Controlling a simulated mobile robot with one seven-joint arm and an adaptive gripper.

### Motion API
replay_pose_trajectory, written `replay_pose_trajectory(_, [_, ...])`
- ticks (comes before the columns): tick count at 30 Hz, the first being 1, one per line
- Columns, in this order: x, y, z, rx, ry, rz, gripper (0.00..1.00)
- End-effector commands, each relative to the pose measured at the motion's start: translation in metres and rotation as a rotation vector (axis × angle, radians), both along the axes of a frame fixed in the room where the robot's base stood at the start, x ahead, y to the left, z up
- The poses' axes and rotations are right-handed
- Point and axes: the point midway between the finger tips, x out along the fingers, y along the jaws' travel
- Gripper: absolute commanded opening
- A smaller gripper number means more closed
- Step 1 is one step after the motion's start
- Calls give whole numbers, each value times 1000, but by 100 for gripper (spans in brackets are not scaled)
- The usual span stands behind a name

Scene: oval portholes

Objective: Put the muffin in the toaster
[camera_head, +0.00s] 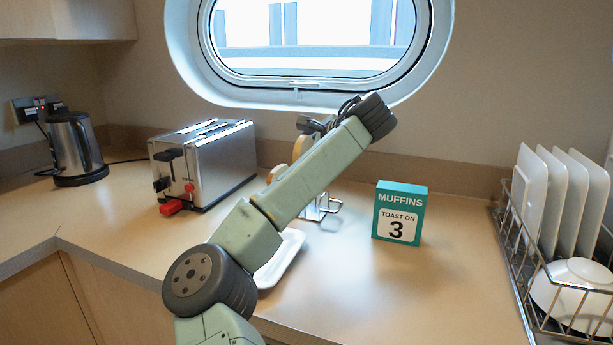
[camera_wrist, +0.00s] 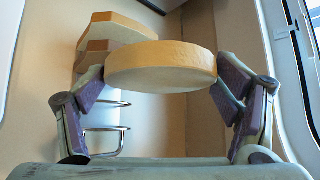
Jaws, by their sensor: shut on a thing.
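In the wrist view my gripper (camera_wrist: 160,88) is shut on a round, flat muffin (camera_wrist: 160,66) with a pale face and golden-brown rim, one finger at each side. In the head view my arm hides most of my gripper. Pale, brown-edged bread shapes (camera_head: 299,148) show partly behind my arm; I cannot tell there which is the held muffin.
A wire rack (camera_head: 325,208) stands behind my arm; bread slices (camera_wrist: 112,35) show in the wrist view. A white plate (camera_head: 285,262) lies partly hidden. A teal box (camera_head: 400,213) reads "MUFFINS TOAST ON 3". A kettle (camera_head: 75,150) stands left, a dish rack (camera_head: 520,250) right.

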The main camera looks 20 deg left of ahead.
Motion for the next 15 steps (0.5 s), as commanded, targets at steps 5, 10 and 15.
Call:
replay_pose_trajectory(5, [0,-1,21,0,-1,-1,62])
replay_pose_trajectory(10, [0,-1,36,0,-1,-1,62])
replay_pose_trajectory(15, [0,0,49,-1,-1,1,62])
